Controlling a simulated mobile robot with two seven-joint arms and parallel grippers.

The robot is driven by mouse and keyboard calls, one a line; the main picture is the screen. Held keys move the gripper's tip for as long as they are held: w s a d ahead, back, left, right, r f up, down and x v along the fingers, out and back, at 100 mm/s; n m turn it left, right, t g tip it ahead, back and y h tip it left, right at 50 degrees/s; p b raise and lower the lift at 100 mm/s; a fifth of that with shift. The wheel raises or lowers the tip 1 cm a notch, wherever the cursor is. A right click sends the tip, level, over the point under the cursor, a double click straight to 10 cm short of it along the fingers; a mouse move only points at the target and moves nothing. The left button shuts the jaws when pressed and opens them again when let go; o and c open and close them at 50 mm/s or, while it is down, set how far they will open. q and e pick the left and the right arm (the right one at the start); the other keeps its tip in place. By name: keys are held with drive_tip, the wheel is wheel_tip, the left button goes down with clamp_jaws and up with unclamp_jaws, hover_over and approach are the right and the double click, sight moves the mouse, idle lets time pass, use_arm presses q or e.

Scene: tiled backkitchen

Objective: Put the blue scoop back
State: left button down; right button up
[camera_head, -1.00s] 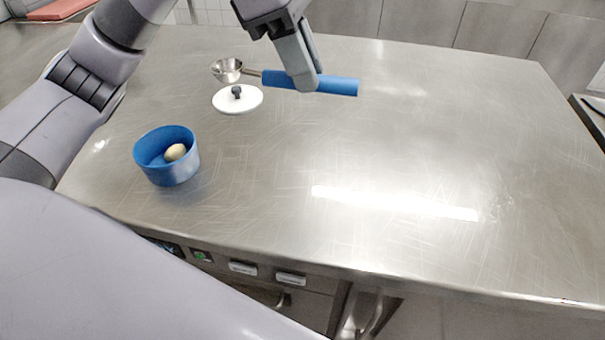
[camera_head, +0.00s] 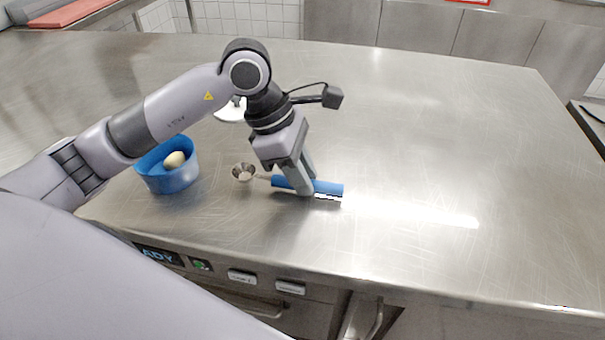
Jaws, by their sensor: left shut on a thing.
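The blue scoop has a thick blue handle (camera_head: 328,188) and a small metal bowl (camera_head: 243,172) at its left end. My left gripper (camera_head: 307,188) is shut on the handle, with the scoop lying roughly level just over the front part of the steel table (camera_head: 430,150). I cannot tell whether it touches the table. The fingers hide part of the handle. My right gripper is not in view.
A blue round container (camera_head: 170,184) with a pale egg-like thing (camera_head: 174,159) in it stands left of the scoop. A white lid (camera_head: 229,113) lies behind, partly hidden by my left arm. The table's right side is clear.

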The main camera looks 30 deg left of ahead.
sight(276, 176)
use_arm(q)
drive_tip(key=shift+f, duration=0.35)
drive_tip(key=shift+f, duration=0.1)
drive_tip(key=shift+f, duration=0.15)
drive_tip(key=c, duration=1)
unclamp_jaws()
drive_tip(key=shift+o, duration=0.2)
drive_tip(key=shift+r, duration=0.2)
drive_tip(key=shift+r, duration=0.2)
drive_tip(key=v, duration=1.1)
drive_tip(key=shift+a+r+b, duration=0.25)
drive_tip(key=shift+r+b, duration=0.05)
drive_tip(key=shift+b, duration=0.05)
